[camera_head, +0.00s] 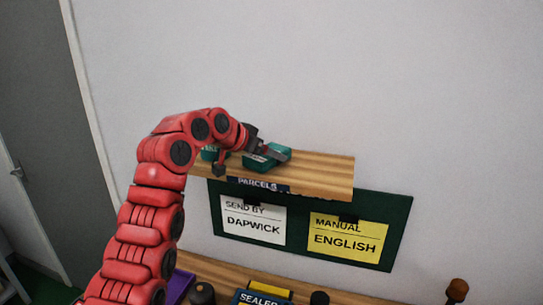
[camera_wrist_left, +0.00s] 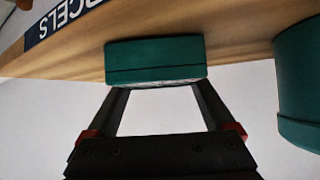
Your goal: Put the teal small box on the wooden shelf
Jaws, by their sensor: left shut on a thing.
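The teal small box (camera_head: 262,161) is at the wooden shelf (camera_head: 325,175), over its top board behind the PARCELS label. My left gripper (camera_head: 272,150) reaches it from the left and is shut on it. In the left wrist view the teal small box (camera_wrist_left: 155,60) sits across the tips of both fingers (camera_wrist_left: 158,88), with the wooden shelf (camera_wrist_left: 240,35) behind it. I cannot tell whether the box bears on the board. My right gripper is not in view.
Another teal thing (camera_head: 210,153) stands on the shelf to the left, partly hidden by my arm; it shows at the right of the wrist view (camera_wrist_left: 302,85). The shelf's right end is clear. Below hangs a green board (camera_head: 398,225) with two notes; a lower wooden surface (camera_head: 215,272) holds several items.

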